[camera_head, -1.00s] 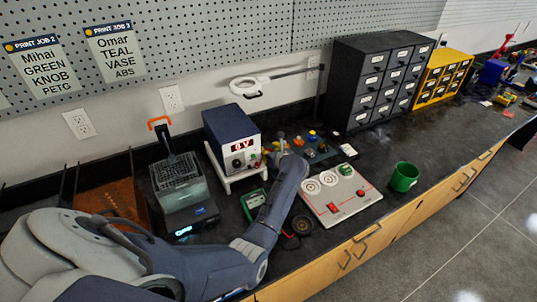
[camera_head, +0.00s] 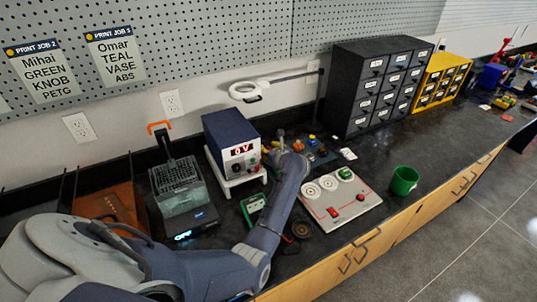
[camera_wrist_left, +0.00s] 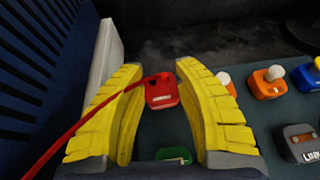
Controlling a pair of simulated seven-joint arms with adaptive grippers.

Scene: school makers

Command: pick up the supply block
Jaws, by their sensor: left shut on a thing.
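The supply block (camera_wrist_left: 162,95), a small red block with a red lead, sits between the yellow fingers of my left gripper (camera_wrist_left: 161,74) in the left wrist view. The fingers are shut on it near their tips. The red lead runs from the block across the left finger toward the lower left. In the head view, my left gripper (camera_head: 281,140) is at the back of the bench, right of the power supply (camera_head: 234,145), and my arm hides the block there. I cannot tell whether the block is clear of the surface beneath it. My right gripper is not in view.
Several coloured blocks stand close to the right, including an orange one (camera_wrist_left: 267,83) and a grey one (camera_wrist_left: 298,144). A green block (camera_wrist_left: 174,155) lies below the fingers. A white circuit board (camera_head: 325,215) and green cup (camera_head: 404,181) stand nearer the front edge.

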